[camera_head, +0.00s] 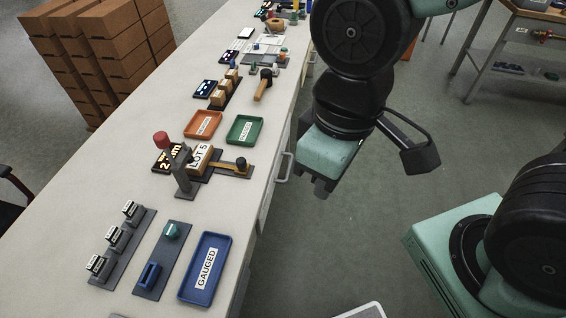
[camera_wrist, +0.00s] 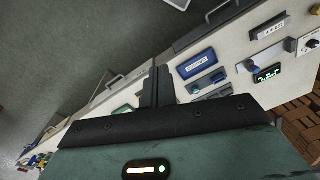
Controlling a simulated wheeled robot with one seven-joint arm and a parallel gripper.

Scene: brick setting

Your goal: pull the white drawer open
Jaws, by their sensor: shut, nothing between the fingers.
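The white bench has drawer fronts along its right side. One drawer front (camera_head: 266,207) shows at a steep angle, with a grey bar handle (camera_head: 284,168) standing out from the bench side. In the wrist view, bar handles show at the left (camera_wrist: 112,82) and at the top (camera_wrist: 221,10). My gripper (camera_head: 322,191) hangs over the floor, to the right of the handle and apart from it. Its fingers (camera_wrist: 157,88) are together and empty.
On the bench top (camera_head: 90,175) are a blue GAUGED tray (camera_head: 206,268), a green tray (camera_head: 245,129), an orange tray (camera_head: 203,124) and a LOT 5 block (camera_head: 199,159) on a fixture. Brown boxes (camera_head: 105,40) stand behind. The floor (camera_head: 350,240) beside the bench is clear.

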